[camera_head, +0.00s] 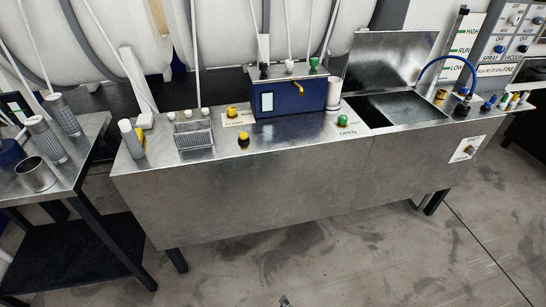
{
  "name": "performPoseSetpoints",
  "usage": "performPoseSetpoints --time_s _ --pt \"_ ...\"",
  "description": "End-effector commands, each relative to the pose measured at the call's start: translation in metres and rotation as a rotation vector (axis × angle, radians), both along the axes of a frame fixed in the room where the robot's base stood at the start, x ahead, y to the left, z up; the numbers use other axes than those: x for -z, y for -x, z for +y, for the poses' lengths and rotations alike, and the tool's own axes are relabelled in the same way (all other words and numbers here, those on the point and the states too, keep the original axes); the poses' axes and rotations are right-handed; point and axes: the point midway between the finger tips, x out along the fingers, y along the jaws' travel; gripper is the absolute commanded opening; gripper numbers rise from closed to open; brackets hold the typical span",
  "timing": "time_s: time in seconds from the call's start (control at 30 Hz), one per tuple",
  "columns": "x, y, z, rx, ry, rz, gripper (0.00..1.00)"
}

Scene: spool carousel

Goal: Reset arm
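My gripper and arm do not show clearly in the head view. A small dark shape (284,301) shows at the bottom edge, and I cannot tell what it is. The long metal bench (260,190) stands ahead, with a blue box (290,98) with a small display on its top. An open metal lid (390,62) stands up behind a dark basin (402,108) at the bench's right part. A green knob (343,121) sits by an OPEN label.
A side table (85,150) at the left holds metal mesh cylinders (46,138) and a metal cup (36,175). A wire basket (194,134) and a white bottle (131,138) stand on the bench's left. Large white tanks rise behind. The concrete floor (390,250) in front is clear.

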Motion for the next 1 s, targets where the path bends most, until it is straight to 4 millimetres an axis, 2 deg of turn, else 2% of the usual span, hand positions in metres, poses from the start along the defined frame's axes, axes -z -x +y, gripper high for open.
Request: performPoseSetpoints --time_s 0.03,0.27,0.47,0.67,0.8,1.0 --pt "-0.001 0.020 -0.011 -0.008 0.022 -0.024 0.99" --pt "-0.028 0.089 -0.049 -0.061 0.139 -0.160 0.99" --pt "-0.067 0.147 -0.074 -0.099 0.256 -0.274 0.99" --pt "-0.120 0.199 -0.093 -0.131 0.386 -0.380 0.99" --pt "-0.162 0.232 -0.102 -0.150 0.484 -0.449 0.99" --pt "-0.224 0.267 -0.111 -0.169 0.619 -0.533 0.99"
